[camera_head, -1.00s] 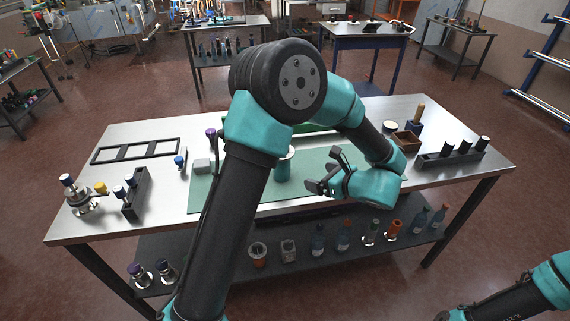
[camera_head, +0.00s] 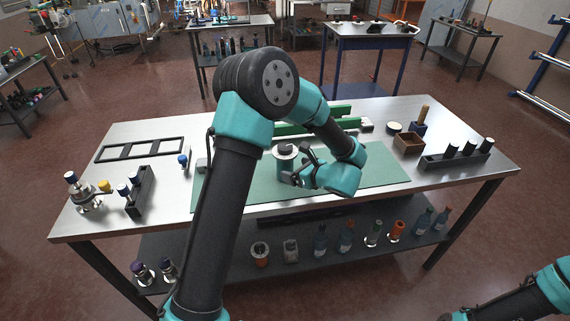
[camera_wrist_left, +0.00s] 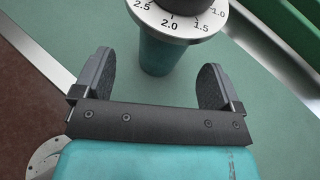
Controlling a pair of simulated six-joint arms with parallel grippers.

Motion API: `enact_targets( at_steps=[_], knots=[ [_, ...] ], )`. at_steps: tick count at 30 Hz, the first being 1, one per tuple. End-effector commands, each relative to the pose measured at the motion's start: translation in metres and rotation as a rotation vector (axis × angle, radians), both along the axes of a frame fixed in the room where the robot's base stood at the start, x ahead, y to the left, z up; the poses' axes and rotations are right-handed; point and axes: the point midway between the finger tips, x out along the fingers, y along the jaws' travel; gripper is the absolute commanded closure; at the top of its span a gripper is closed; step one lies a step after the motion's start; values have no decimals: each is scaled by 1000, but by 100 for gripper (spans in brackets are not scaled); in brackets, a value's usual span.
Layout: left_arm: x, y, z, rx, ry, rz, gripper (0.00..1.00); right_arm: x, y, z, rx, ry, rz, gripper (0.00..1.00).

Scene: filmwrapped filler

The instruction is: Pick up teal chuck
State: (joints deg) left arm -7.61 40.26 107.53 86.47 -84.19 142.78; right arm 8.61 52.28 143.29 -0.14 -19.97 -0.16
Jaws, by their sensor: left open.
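The teal chuck (camera_head: 285,165) stands upright on the green mat (camera_head: 385,178) in the middle of the table. It has a silver ring and a dark top. In the left wrist view the teal chuck (camera_wrist_left: 160,54) shows its numbered ring and lies ahead, in line with the gap between the fingers. My left gripper (camera_head: 295,166) is open and empty, close to the chuck's right side in the head view. The open left gripper also shows in the wrist view (camera_wrist_left: 157,70). My right gripper is out of view.
A black rack (camera_head: 455,161) with capped pieces stands at the right, near a brown box (camera_head: 409,144). Green bars (camera_head: 305,128) lie behind the mat. A black frame (camera_head: 140,149) and a small rack (camera_head: 140,190) are at the left. The mat's right part is clear.

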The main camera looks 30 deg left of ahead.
Motion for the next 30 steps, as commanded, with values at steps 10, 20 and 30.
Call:
enact_targets(
  at_steps=[10,20,30],
  knots=[
    [1,4,-2,-1,0,0,10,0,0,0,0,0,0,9],
    [11,28,-11,0,1,4,10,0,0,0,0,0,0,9],
    [18,51,-20,0,1,0,10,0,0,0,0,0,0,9]
  ],
)
